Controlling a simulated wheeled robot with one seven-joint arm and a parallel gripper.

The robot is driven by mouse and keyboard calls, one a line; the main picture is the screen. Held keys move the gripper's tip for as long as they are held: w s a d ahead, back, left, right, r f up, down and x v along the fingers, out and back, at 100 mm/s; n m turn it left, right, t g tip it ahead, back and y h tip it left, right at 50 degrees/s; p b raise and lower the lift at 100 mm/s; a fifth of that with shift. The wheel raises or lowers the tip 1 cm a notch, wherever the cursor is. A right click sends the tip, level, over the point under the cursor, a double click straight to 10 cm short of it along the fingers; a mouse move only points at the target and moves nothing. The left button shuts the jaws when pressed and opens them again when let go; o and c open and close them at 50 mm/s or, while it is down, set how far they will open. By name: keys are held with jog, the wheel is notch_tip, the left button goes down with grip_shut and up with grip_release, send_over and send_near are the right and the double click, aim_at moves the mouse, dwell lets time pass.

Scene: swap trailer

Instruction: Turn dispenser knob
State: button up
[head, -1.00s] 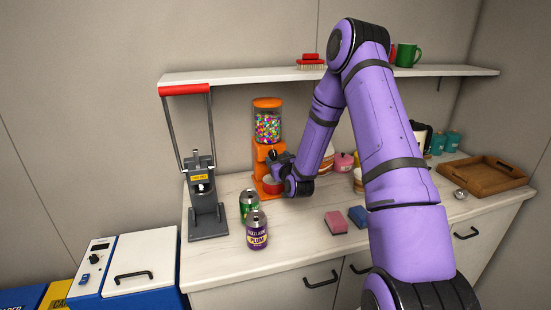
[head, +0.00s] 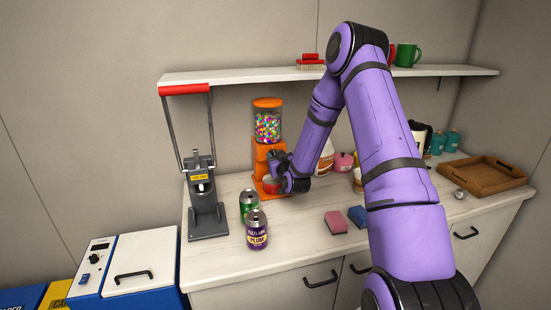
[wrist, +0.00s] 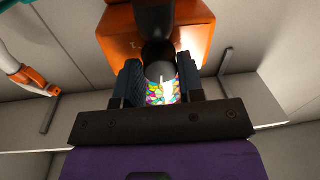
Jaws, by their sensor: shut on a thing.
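The orange dispenser (head: 266,106) stands upright on the counter against the back wall, its clear globe full of colored candy. Its orange body fills the top of the wrist view (wrist: 120,32). My gripper (wrist: 160,82) is at the dispenser's front, its two dark fingers on either side of the dark knob (wrist: 160,70) and shut on it. A pale mark shows on the knob. In the head view, my gripper (head: 274,157) hides most of the knob. A red bowl (head: 270,184) sits low at the dispenser's front, just below my gripper.
A green can (head: 248,203) and a purple can (head: 257,232) stand in front. A can press (head: 207,215) is at left. Pink (head: 336,222) and blue (head: 358,216) sponges lie front center. A wooden tray (head: 483,174) is at right. A shelf (head: 235,76) runs above.

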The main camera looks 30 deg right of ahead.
jog(key=m, duration=0.4)
jog(key=shift+f, duration=0.1)
jog(key=o, duration=0.9)
jog(key=s, duration=0.3)
jog(key=s+a, duration=0.1)
jog(key=s, duration=0.3)
jog(key=s+a, duration=0.1)
jog(key=s, duration=0.2)
jog(key=shift+s+f, duration=0.15)
jog(key=shift+s, duration=0.2)
